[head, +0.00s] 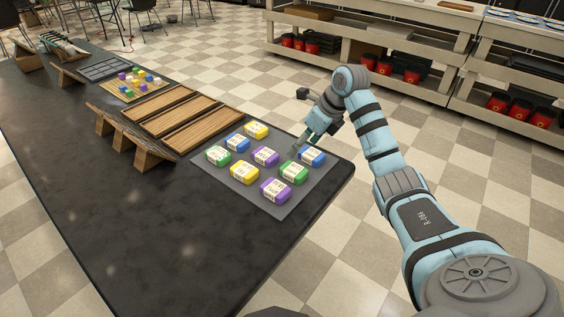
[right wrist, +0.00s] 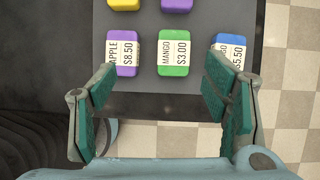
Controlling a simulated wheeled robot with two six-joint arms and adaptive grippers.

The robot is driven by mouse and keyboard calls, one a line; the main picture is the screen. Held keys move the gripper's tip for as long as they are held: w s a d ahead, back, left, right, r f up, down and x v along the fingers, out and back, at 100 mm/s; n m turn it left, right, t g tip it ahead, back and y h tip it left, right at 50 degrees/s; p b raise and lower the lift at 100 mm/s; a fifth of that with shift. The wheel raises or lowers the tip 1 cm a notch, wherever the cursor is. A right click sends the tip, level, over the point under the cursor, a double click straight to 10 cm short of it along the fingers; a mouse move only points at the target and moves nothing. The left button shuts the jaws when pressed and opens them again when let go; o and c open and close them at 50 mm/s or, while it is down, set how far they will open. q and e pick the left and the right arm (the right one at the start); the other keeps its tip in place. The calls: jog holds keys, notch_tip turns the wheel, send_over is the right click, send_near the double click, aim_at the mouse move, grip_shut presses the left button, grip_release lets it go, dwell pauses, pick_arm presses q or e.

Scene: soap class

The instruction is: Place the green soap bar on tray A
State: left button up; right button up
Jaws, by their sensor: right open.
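Two green soap bars lie on a grey mat (head: 290,203). One green bar (head: 294,172) is near the mat's right side, and the other green bar (head: 217,155) is at its left corner. My right gripper (head: 306,141) is open and empty above the mat's right end. In the right wrist view, a green bar labelled MANGO $3.00 (right wrist: 173,68) lies ahead, between the open fingers (right wrist: 160,88). My left gripper is not in view.
Purple (head: 265,156), blue (head: 312,156) and yellow (head: 243,172) bars sit close around the green ones. A mat of small coloured blocks (head: 133,87) lies beyond the trays. The table's right edge is near the mat; the near left tabletop is clear.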

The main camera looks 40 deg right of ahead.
jog(key=d+f, duration=0.1)
jog(key=b, duration=0.2)
send_near(294, 169)
jog(key=shift+w+a+f+h, duration=0.15)
jog(key=shift+a+f+h, duration=0.15)
jog(key=shift+a+f, duration=0.6)
jog(key=x, duration=0.2)
jog(key=b+x, duration=0.1)
jog(key=x, duration=0.1)
jog(key=d+b+x, duration=0.1)
jog(key=x, duration=0.1)
jog(key=shift+w+f, duration=0.15)
jog(key=shift+w, duration=0.05)
jog(key=shift+w+a+f, duration=0.1)
jog(key=shift+a+f, duration=0.05)
jog(key=shift+f, duration=0.1)
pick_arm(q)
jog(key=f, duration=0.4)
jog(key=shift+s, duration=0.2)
